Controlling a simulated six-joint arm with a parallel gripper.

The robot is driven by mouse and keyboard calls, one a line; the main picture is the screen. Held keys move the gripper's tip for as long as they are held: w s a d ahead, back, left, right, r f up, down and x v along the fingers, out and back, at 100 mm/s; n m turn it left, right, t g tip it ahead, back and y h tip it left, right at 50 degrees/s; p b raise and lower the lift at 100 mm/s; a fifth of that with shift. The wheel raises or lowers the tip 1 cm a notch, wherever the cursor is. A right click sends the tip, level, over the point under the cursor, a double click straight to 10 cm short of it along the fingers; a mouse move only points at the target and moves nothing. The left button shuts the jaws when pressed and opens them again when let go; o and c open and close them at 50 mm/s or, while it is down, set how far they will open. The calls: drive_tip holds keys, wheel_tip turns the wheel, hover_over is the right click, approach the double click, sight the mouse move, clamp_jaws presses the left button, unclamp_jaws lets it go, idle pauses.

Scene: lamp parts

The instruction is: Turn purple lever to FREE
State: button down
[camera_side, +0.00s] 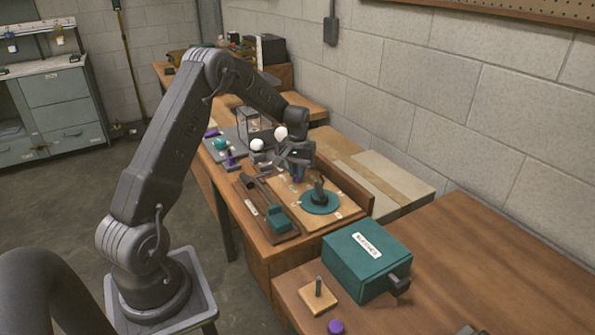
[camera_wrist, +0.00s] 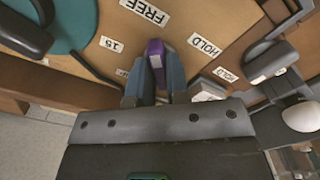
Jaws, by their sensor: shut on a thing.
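The purple lever (camera_wrist: 155,54) shows in the wrist view between the two fingers of my gripper (camera_wrist: 156,76), which is shut on it. The lever's exposed end points up the picture, between the FREE label (camera_wrist: 145,12) on the upper left and the HOLD label (camera_wrist: 205,46) on the right. Its end covers neither label. The lever's base is hidden by the fingers and gripper body. In the side view my gripper (camera_side: 297,174) is low over the tan board (camera_side: 343,206), and the lever is mostly hidden there.
A teal disc (camera_side: 320,202) with a dark handle is close beside my gripper. A brown tray (camera_side: 252,205) with a teal block (camera_side: 279,219) lies to the left. White bulbs (camera_side: 257,145) stand behind. A teal box (camera_side: 367,258) sits on the nearer table.

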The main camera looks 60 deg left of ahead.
drive_tip(key=shift+n, duration=0.5)
drive_tip(key=c, duration=1.1)
unclamp_jaws()
drive_tip(key=shift+r, duration=0.1)
wheel_tip(320, 180, up, 14)
drive_tip(key=s+d+r+m+t, duration=0.1)
drive_tip(key=s+d+r+m, duration=0.1)
drive_tip(key=s+d+r, duration=0.45)
drive_tip(key=s+d+r+m+t, duration=0.1)
drive_tip(key=d+r+m, duration=0.15)
drive_tip(key=d, duration=0.65)
drive_tip(key=s+d+f+m+t, duration=0.1)
drive_tip(key=s+d+m+t, duration=0.2)
drive_tip(key=s+d, duration=1)
drive_tip(key=s+m, duration=0.1)
drive_tip(key=s, duration=0.2)
drive_tip(key=shift+s+f+m+t, duration=0.3)
drive_tip(key=shift+s+f+m, duration=0.05)
drive_tip(key=shift+f, duration=0.05)
